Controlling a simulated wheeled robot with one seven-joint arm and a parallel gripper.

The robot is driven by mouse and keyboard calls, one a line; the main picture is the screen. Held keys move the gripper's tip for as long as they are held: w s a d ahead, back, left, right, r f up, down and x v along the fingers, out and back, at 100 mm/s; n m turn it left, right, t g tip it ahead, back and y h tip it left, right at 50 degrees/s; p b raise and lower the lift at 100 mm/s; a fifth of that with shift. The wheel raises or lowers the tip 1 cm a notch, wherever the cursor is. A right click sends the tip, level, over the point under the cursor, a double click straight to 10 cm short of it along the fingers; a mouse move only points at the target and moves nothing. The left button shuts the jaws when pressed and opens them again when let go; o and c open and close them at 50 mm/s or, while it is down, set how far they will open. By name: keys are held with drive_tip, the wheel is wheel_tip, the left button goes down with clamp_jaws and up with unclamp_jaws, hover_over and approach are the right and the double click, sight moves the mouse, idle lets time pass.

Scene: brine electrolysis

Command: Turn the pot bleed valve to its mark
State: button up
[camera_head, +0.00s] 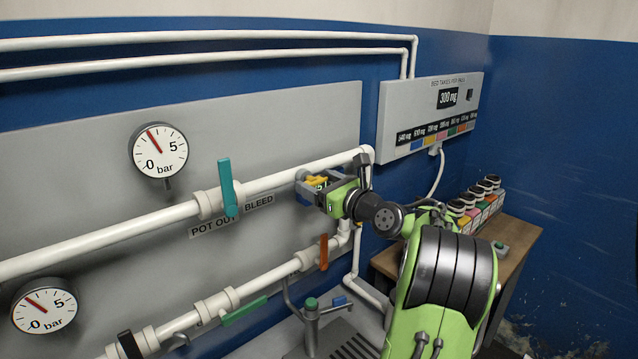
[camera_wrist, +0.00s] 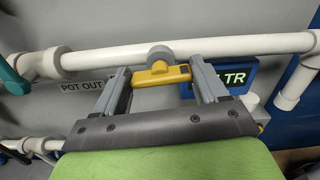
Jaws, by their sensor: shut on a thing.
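A yellow valve handle (camera_wrist: 160,76) sits on a round grey hub (camera_wrist: 160,54) on the upper white pipe. The handle lies roughly along the pipe in the wrist view. My gripper (camera_wrist: 162,82) is shut on it, with one grey finger at each end. In the head view my gripper (camera_head: 310,186) reaches the upper pipe near its right end, and a little of the yellow handle (camera_head: 317,180) shows between its parts. A BLEED label (camera_head: 259,200) is on the panel to the left. I cannot make out a turn mark for this valve.
A teal lever (camera_head: 228,188) stands on the upper pipe to the left. An orange lever (camera_head: 323,252) and a green lever (camera_head: 243,310) are on the lower pipe. Two gauges, one upper (camera_head: 159,150) and one lower (camera_head: 44,310), are at left. Several jars (camera_head: 475,205) stand on a wooden table.

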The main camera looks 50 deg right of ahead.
drive_tip(key=n, duration=0.4)
drive_tip(key=shift+p, duration=0.35)
drive_tip(key=n, duration=0.4)
drive_tip(key=shift+a+f+n+b, duration=0.1)
drive_tip(key=shift+n+b, duration=0.2)
drive_tip(key=shift+b, duration=0.05)
drive_tip(key=n+b, duration=0.1)
drive_tip(key=n, duration=0.3)
drive_tip(key=shift+f+n+b, duration=0.1)
drive_tip(key=shift+n+b, duration=0.2)
drive_tip(key=shift+b, duration=0.05)
drive_tip(key=shift+n+b, duration=0.85)
drive_tip(key=shift+n, duration=0.95)
drive_tip(key=o, duration=1.1)
drive_tip(key=shift+c, duration=0.2)
